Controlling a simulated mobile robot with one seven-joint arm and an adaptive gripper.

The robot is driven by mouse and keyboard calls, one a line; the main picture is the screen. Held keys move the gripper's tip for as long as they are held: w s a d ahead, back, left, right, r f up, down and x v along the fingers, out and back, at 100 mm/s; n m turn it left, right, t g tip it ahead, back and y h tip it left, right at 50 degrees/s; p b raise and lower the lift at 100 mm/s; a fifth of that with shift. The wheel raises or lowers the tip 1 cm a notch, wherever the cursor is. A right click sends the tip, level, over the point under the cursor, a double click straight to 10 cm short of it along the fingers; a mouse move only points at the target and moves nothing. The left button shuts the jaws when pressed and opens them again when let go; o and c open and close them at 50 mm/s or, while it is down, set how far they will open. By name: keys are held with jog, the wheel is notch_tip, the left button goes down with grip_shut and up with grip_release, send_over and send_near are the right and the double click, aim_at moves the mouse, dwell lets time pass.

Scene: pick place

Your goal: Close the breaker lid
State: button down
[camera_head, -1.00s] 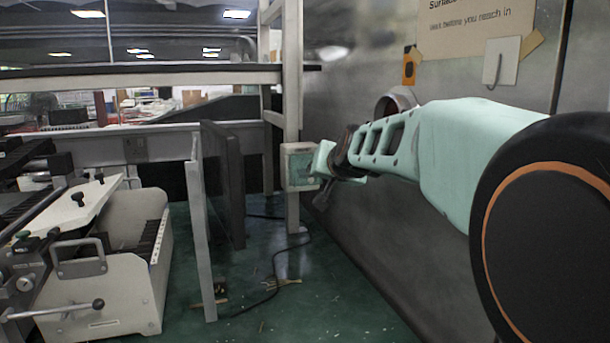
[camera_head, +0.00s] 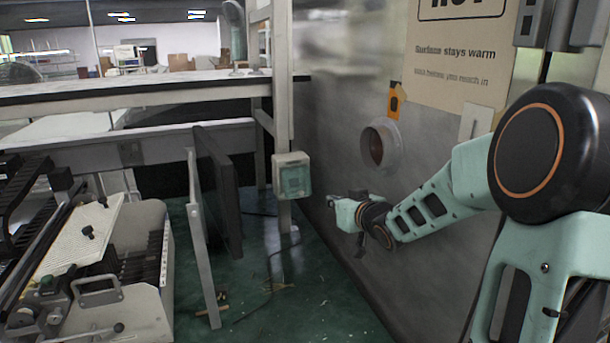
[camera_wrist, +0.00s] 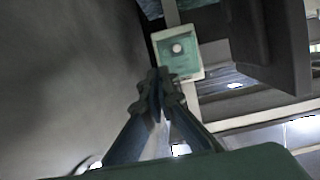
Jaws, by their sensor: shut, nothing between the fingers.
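The breaker box (camera_head: 293,175) is a small pale box with a green, see-through front, fixed to a light upright post. In the wrist view the breaker box (camera_wrist: 194,72) shows a green panel with a round pale knob inside a white frame. The panel appears to lie across the front; I cannot tell whether the lid is fully shut. My gripper (camera_head: 334,202) is to the right of the box and lower in the head view, with a gap between them. In the wrist view my gripper (camera_wrist: 157,82) has its fingers together, empty, just below and left of the box.
A metal wall (camera_head: 330,120) with a round port (camera_head: 379,146) and a warning sign (camera_head: 460,65) runs along the right. A dark panel (camera_head: 219,190) stands left of the post. A bench machine (camera_head: 100,260) is at left. Green floor between is mostly clear, with a cable.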

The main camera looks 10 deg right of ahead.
jog(key=s+a+y, duration=0.1)
send_near(302, 193)
jog(key=shift+n, duration=0.4)
jog(key=b+x, duration=0.1)
jog(key=x, duration=0.6)
jog(key=shift+s, duration=0.1)
jog(key=w+f+t+b, duration=0.1)
jog(key=b, duration=0.3)
jog(key=f+t+b, duration=0.1)
jog(key=b, duration=0.2)
jog(key=w+f+y+b, duration=0.1)
jog(key=b, duration=0.3)
jog(key=shift+w+a+f+t+b, duration=0.25)
jog(key=shift+w+t+b, duration=0.05)
jog(key=shift+w+t, duration=0.1)
jog(key=shift+s+f, duration=0.1)
jog(key=shift+s, duration=0.05)
